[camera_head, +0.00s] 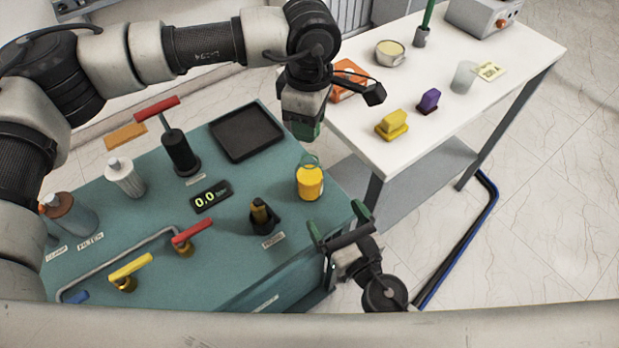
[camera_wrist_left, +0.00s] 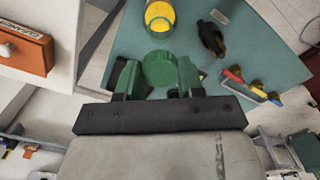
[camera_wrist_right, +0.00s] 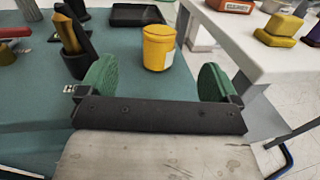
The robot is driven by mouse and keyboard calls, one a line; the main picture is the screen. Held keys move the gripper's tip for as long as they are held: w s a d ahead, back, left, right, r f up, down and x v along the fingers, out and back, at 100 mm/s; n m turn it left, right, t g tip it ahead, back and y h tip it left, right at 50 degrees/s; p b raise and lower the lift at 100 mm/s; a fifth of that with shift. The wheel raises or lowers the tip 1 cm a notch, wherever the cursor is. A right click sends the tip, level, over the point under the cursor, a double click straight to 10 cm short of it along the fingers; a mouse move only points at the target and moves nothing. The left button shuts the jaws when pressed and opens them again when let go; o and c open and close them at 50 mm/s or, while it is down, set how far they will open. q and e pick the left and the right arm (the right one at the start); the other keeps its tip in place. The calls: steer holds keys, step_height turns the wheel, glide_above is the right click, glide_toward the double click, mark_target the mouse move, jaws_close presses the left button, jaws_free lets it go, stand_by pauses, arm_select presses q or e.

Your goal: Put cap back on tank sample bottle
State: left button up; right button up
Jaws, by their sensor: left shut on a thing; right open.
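The sample bottle (camera_head: 310,184) is a yellow jar standing upright on the teal bench near its right edge. Its top looks uncapped, with a clear greenish rim. It also shows in the left wrist view (camera_wrist_left: 159,18) and in the right wrist view (camera_wrist_right: 159,48), where a pale label is visible. My left gripper (camera_head: 303,128) is shut on a round green cap (camera_wrist_left: 159,69), held above and behind the bottle, apart from it. My right gripper (camera_head: 338,222) is open and empty, low at the bench's right edge, with the bottle ahead of its fingers (camera_wrist_right: 158,82).
A probe in a black holder (camera_head: 264,216) stands left of the bottle. A black tray (camera_head: 246,132) lies behind. Coloured valve handles (camera_head: 131,266) are at front left. A white table (camera_head: 440,100) at right carries a yellow block (camera_head: 392,124) and a purple one (camera_head: 429,100).

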mark_target(316, 185)
steer(key=x, duration=1.2)
steer(key=shift+s, duration=0.1)
steer(key=shift+c, duration=0.2)
steer(key=c, duration=1.3)
arm_select(q)
steer(key=shift+f, duration=2.5)
steer(key=shift+f, duration=0.1)
steer(key=shift+f, duration=0.8)
steer(key=shift+f, duration=0.55)
